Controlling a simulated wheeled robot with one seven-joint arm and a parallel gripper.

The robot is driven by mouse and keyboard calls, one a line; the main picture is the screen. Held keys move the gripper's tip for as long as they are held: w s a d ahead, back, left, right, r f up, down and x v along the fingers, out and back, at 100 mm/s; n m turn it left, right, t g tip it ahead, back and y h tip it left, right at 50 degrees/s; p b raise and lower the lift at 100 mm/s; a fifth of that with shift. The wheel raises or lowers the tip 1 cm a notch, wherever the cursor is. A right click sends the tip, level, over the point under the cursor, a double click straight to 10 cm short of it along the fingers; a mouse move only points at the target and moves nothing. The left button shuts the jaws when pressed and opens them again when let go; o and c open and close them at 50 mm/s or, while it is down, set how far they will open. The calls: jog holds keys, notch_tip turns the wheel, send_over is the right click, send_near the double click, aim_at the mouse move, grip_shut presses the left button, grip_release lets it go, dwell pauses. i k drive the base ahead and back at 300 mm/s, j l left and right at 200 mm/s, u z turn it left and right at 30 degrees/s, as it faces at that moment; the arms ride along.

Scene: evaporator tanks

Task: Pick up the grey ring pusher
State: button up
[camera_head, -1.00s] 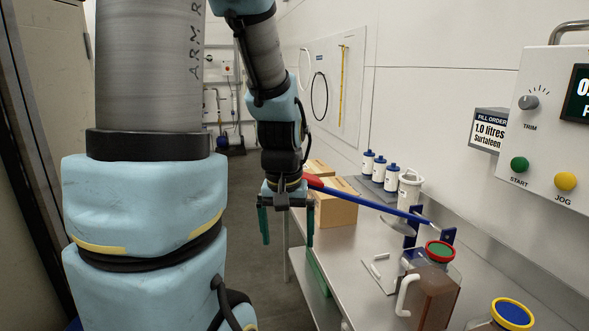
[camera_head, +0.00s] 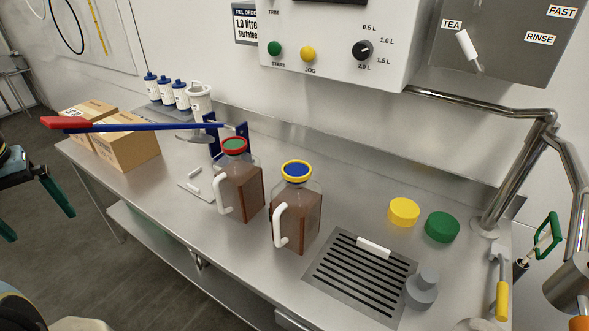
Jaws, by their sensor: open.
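A small grey stepped piece (camera_head: 422,289), a narrow cylinder on a wider one, stands on the steel counter at the right edge of the slotted drain grate; it looks like the grey ring pusher. My gripper (camera_head: 39,224) is at the far left of the view, off the counter's left end, with its two green fingers apart and nothing between them. It is far from the grey piece. Nothing hides the grey piece.
Two brown-filled jugs, one red-and-green lidded (camera_head: 240,190) and one yellow-and-blue lidded (camera_head: 297,212), stand mid-counter. Yellow (camera_head: 404,212) and green (camera_head: 442,227) caps lie behind the grate (camera_head: 318,262). A yellow-handled tool (camera_head: 502,300) and steel pipes (camera_head: 512,170) are at right.

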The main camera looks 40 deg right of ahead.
aim_at(420, 292)
jog(key=i+l+z, duration=0.1)
jog(key=z, duration=1.6)
jog(key=i+j, duration=0.05)
